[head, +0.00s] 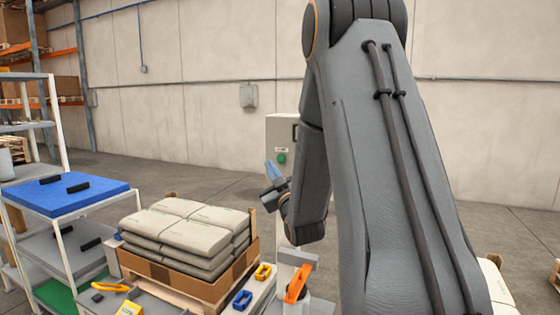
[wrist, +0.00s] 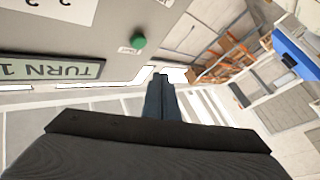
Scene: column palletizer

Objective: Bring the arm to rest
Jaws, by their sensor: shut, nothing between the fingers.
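My gripper (head: 272,170) shows in the head view at the end of the folded arm, in front of the grey cabinet (head: 283,135) and above the bench. In the wrist view its two blue-grey fingers (wrist: 160,92) lie together, shut with nothing between them. My arm (head: 375,150) fills the right middle of the head view and hides what stands behind it. The gripper touches nothing that I can see.
A pallet of stacked bags (head: 190,228) stands left of the arm. A shelf with a blue top (head: 65,197) is at the far left. A green button (wrist: 138,41) marks the cabinet.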

